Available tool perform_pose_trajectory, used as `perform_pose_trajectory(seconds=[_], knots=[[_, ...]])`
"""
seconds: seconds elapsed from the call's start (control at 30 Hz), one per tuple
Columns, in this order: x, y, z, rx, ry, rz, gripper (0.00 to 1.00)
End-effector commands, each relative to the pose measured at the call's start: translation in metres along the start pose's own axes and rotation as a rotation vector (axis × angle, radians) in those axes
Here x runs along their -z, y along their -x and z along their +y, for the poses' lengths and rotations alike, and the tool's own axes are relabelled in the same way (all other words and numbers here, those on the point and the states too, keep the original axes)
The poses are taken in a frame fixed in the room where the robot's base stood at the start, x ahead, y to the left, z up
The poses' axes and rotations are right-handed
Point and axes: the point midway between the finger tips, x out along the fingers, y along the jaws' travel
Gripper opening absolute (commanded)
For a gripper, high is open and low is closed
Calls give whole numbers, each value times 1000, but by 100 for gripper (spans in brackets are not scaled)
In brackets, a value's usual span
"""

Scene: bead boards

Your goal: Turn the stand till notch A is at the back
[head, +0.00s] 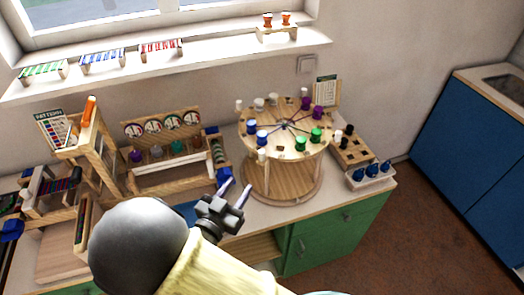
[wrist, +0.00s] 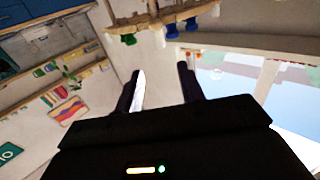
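The round two-tier wooden stand (head: 283,143) is on the counter in the head view, right of centre. I cannot make out notch A or any letter at this size.
A rack of spools (head: 172,150) and a tall wooden frame (head: 95,150) stand to the left. A window shelf (head: 200,58) runs behind.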

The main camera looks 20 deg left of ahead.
Motion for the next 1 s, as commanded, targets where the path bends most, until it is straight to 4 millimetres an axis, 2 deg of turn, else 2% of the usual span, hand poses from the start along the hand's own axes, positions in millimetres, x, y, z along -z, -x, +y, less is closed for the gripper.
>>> perform_pose_trajectory(seconds=[0.1, 0.7, 0.83, 1.0], knots=[[2, -22, 1, -5, 3, 1, 39], [2, -128, 2, -6, 1, 0, 39], [1, -142, 2, -5, 1, 0, 39], [0, -148, 2, -3, 2, -1, 39]])
